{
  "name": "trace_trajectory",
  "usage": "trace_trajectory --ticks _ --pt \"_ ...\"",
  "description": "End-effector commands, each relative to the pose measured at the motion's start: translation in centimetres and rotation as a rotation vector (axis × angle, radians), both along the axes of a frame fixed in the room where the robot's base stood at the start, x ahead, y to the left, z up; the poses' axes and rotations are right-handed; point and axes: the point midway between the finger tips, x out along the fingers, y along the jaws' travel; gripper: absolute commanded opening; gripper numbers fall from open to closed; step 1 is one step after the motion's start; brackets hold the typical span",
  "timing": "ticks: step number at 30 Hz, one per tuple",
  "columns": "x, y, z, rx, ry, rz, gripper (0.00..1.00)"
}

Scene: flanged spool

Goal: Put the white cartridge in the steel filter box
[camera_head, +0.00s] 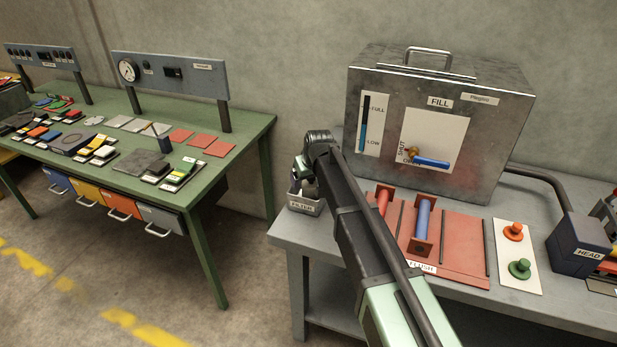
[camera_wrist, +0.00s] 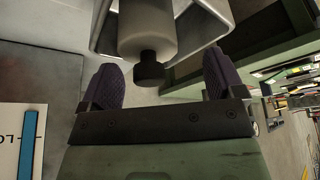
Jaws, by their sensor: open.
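The white cartridge (camera_wrist: 147,30), a pale cylinder with a dark knob at its end, shows in the wrist view between my fingers. My gripper (camera_wrist: 159,66) is open, with a purple finger on each side of the cartridge and visible gaps to both. The steel filter box (camera_wrist: 208,22) shows its metal walls around the cartridge's far part, so the cartridge appears to be at or in its opening; its depth is hidden. In the head view the box, labelled FILTER (camera_head: 303,207), stands at the bench's left corner. My arm hides most of the gripper and cartridge there.
A large steel tank (camera_head: 480,145) with a FILL panel stands behind on the grey bench. Red plates with a blue-cored spool (camera_head: 423,220) lie right of my arm, beside a white panel with orange and green knobs (camera_head: 519,268). A green table (camera_head: 190,185) stands left.

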Motion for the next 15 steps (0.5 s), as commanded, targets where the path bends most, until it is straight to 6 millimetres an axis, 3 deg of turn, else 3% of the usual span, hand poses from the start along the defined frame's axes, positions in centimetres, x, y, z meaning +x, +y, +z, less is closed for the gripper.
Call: trace_trajectory --ticks 12,15 --pt "-3.2 -1.6 10.3 0.0 0.0 0.0 0.88" --pt "-3.8 -1.9 11.8 0.0 0.0 0.001 0.88"
